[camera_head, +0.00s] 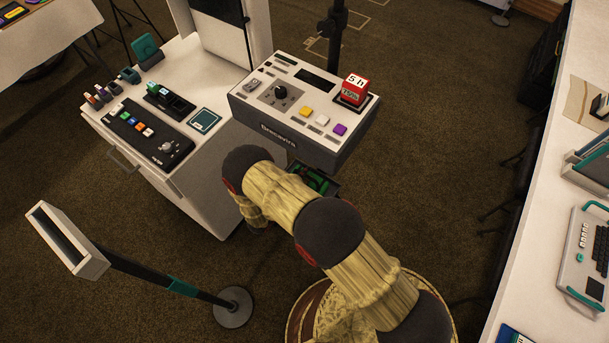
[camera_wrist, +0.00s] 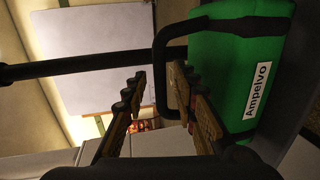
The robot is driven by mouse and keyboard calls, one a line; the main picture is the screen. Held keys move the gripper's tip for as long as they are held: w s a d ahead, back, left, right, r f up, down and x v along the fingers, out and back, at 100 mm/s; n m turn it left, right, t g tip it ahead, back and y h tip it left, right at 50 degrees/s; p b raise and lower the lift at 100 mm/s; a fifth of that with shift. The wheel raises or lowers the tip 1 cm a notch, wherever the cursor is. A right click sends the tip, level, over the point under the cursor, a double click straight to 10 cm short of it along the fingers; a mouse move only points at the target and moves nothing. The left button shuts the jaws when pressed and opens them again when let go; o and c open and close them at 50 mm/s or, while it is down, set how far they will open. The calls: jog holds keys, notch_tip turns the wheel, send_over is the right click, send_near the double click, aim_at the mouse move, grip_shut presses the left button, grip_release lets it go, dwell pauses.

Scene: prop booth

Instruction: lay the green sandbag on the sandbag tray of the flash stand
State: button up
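The green sandbag (camera_wrist: 225,75) fills the right of the wrist view, with a white label and a black loop handle (camera_wrist: 160,80). It also shows in the head view as a small green patch (camera_head: 313,181) below the flash unit, mostly hidden by my arm. It appears to lie on a dark tray, whose edge (camera_head: 331,192) shows there; a dark surface (camera_wrist: 301,92) lies along the bag in the wrist view. My gripper (camera_wrist: 160,100) is open, its fingers apart on either side of the handle bar. The fingers are hidden in the head view.
The grey flash control box (camera_head: 300,110) with a red cube (camera_head: 355,88) stands just above the sandbag. A white cabinet (camera_head: 190,160) stands to the left. A slanted sign post (camera_head: 150,275) is at lower left. A white counter (camera_head: 545,245) runs along the right, with open carpet between.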

jog(key=p+v, duration=0.3)
jog(key=v, duration=0.9)
jog(key=shift+r, duration=0.15)
